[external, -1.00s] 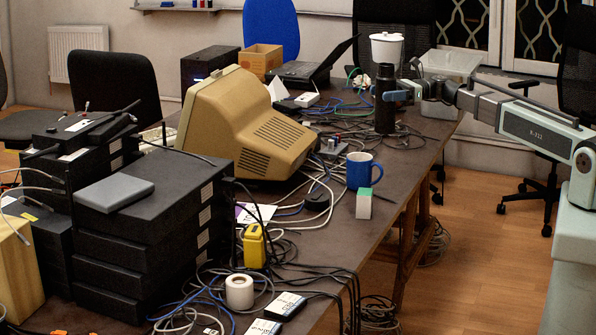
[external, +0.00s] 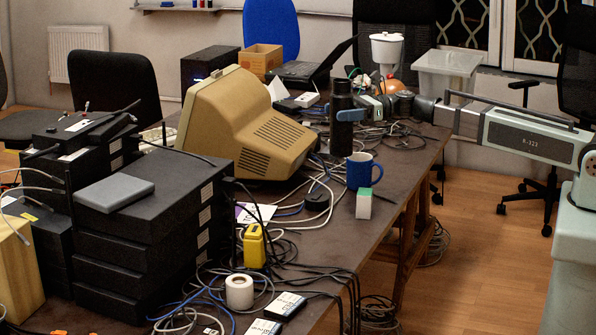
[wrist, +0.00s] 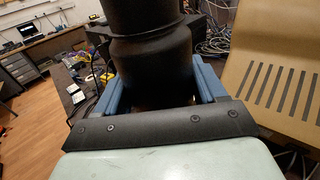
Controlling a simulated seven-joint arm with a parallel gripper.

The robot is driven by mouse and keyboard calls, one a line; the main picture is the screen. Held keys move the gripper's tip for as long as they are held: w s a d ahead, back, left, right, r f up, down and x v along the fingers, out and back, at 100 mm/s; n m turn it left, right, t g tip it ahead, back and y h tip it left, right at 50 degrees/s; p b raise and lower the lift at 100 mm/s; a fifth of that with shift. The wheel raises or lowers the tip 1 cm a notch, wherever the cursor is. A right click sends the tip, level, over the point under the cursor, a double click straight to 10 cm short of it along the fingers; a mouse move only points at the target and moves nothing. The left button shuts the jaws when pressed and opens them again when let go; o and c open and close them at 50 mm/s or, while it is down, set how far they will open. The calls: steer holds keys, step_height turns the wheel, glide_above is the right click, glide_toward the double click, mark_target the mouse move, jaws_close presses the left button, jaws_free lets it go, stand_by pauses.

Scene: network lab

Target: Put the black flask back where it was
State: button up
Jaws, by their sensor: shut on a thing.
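The black flask (external: 341,135) is upright in my gripper (external: 346,115), in front of my arm and to the right of the beige monitor (external: 250,125). My gripper's blue fingers are shut around the flask's body. In the wrist view the flask (wrist: 150,50) fills the upper middle, between the two blue fingers (wrist: 158,88). Its base is near the table's cables and the blue mug (external: 362,172). I cannot tell whether the base touches the table (external: 330,235).
A white and green block (external: 364,204) stands in front of the mug. Loose cables (external: 400,138) lie around the flask. A white vessel (external: 386,48), an orange object (external: 393,86) and a clear bin (external: 447,75) are behind my arm. The table's right edge is close.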

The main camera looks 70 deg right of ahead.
steer(key=s+a, duration=0.3)
steer(key=a, duration=1.7)
step_height(320, 180, down, 15)
steer(key=shift+w, duration=0.2)
steer(key=o, duration=1.5)
steer(key=shift+d+f, duration=0.1)
steer(key=v, duration=0.7)
steer(key=shift+s+d, duration=0.15)
steer(key=shift+s, duration=0.05)
steer(key=shift+r, duration=0.25)
